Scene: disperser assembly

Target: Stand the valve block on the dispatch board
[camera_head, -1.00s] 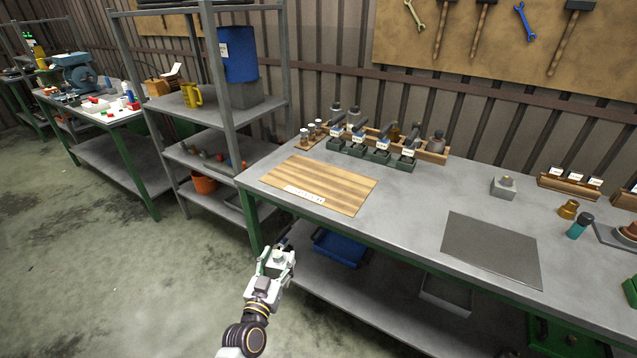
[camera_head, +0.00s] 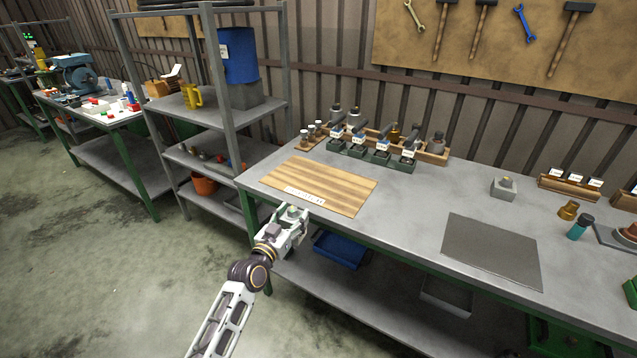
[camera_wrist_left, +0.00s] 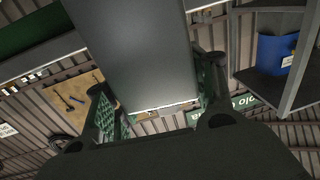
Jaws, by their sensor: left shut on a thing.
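In the left wrist view the grey block (camera_wrist_left: 135,55) fills the space between the two fingers of the left gripper (camera_wrist_left: 160,105). The wooden board, the dispatch board (camera_head: 325,184), lies flat on the bench with its top clear. My right gripper is not in view.
A similar grey block with a brassy top (camera_head: 503,189) stands on the bench at the right, beyond a dark grey mat (camera_head: 491,250). Several labelled green bins (camera_head: 376,157) stand behind the board. A shelf rack (camera_head: 228,120) stands to the left. The mid-bench is clear.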

